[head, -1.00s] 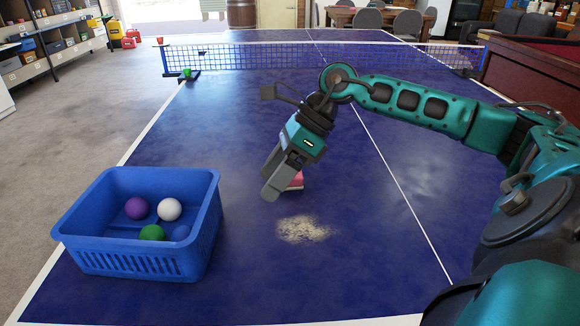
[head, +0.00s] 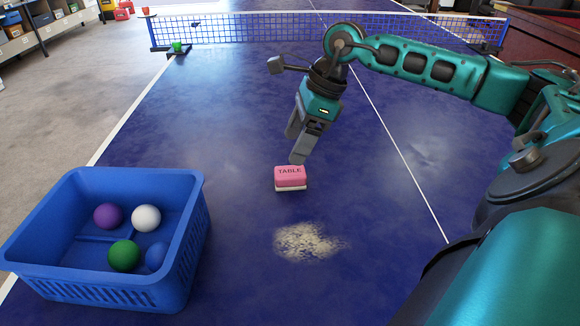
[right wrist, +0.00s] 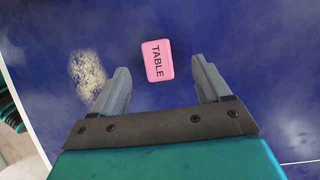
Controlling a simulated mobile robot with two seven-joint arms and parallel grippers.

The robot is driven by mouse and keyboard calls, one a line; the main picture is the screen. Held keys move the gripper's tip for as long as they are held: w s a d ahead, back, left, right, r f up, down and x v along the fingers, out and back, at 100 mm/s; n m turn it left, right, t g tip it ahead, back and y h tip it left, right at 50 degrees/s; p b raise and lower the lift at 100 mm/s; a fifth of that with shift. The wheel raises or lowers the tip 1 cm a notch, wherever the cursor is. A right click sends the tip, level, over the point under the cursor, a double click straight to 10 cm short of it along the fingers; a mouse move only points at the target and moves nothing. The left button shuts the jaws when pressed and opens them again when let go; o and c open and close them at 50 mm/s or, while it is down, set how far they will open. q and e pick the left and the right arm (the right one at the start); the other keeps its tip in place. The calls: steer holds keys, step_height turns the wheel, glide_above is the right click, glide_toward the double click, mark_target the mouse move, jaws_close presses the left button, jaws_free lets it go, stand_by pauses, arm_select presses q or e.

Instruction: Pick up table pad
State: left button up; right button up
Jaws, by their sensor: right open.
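The table pad (head: 290,177) is a small pink block with a pale underside and the word TABLE on top. It lies on the blue table tennis table, and it also shows in the right wrist view (right wrist: 158,61). My right gripper (head: 295,147) is open and empty, above and just behind the pad in the head view. In the right wrist view the pad lies ahead of the gap between the two fingers (right wrist: 161,80), with no finger touching it. My left gripper is not in view.
A pale dusty patch (head: 308,242) lies on the table (head: 210,130) in front of the pad. A blue basket (head: 190,245) holding several balls stands at the left. The net (head: 330,28) crosses behind. The table between basket and pad is clear.

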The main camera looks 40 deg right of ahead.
mark_target(290, 171)
steer(key=x, duration=0.2)
steer(key=shift+a+f, duration=0.1)
steer(key=shift+f, duration=0.2)
steer(key=f, duration=0.1)
steer(key=f+b, duration=0.1)
steer(key=f, duration=0.3)
steer(key=shift+a, duration=0.4)
steer(key=shift+f, duration=0.15)
steer(key=c, duration=1)
